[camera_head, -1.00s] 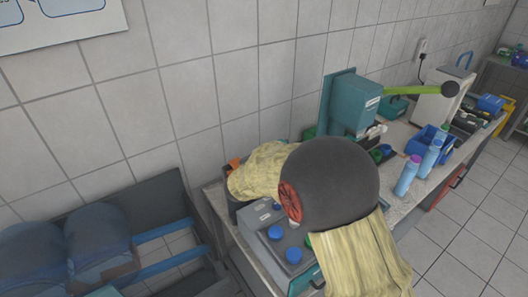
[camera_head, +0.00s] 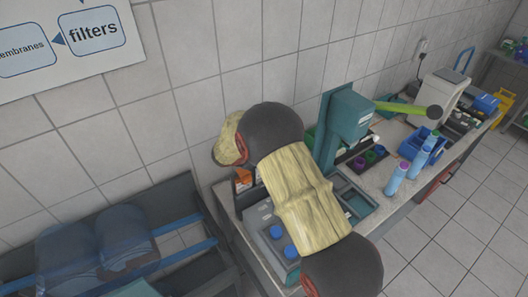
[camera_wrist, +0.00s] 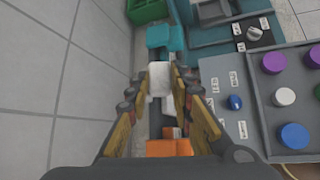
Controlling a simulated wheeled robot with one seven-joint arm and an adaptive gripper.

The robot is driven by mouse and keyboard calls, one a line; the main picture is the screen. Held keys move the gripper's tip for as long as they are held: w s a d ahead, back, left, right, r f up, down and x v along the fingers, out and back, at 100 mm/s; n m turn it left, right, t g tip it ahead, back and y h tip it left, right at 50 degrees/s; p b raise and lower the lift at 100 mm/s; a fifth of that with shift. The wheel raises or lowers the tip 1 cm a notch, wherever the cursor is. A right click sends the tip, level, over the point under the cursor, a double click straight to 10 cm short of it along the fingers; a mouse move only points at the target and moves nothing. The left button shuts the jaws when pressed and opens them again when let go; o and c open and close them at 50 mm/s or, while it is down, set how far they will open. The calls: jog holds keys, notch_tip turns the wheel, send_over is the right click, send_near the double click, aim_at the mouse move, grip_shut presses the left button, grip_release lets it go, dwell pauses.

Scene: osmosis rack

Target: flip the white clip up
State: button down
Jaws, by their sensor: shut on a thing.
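The white clip (camera_wrist: 160,78) shows in the wrist view, between the two fingertips of my gripper (camera_wrist: 161,72). The fingers press in from the left and right, and my gripper is shut on it. The clip's upper part is clear to see, while its sides are partly covered by the fingertips. A narrow gap with grey and teal parts lies around and below it, beside the wall. In the head view my arm hides the gripper and the clip.
The tiled wall (camera_wrist: 60,75) is close on the left. An orange part (camera_wrist: 168,147) lies near the gripper's base. A grey panel (camera_wrist: 262,100) with coloured caps and a dark knob (camera_wrist: 255,34) are on the right. A green crate (camera_wrist: 147,10) is at the far end.

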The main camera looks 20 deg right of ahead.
jog(key=w+g+p, duration=0.1)
jog(key=p, duration=0.1)
jog(key=r+n+g+p, duration=0.1)
jog(key=p, duration=0.1)
jog(key=shift+w+a, duration=0.2)
jog(key=shift+w, duration=0.2)
jog(key=shift+w+a+n+g+h+p, duration=0.1)
jog(key=shift+w+n+g+h+p, duration=0.25)
jog(key=shift+w+n+g, duration=0.35)
jog(key=shift+w+a+f+n+g+b, duration=0.1)
jog(key=shift+w+a+n+g+b, duration=0.15)
jog(key=shift+w+g, duration=0.6)
jog(key=w+n+g+h+b, duration=0.1)
jog(key=g+b, duration=0.1)
jog(key=b, duration=0.1)
jog(key=w+n+g+b, duration=0.1)
jog(key=g+b, duration=0.1)
jog(key=b, duration=0.1)
jog(key=shift+w+a+f+h, duration=0.15)
jog(key=shift+f+h, duration=0.2)
jog(key=shift+w+n+b, duration=0.1)
jog(key=shift+n+b, duration=0.15)
jog(key=shift+b, duration=0.45)
jog(key=shift+w+g+b, duration=0.15)
jog(key=shift+g+b, duration=0.2)
jog(key=shift+b, duration=0.15)
jog(key=c, duration=1.6)
grip_release()
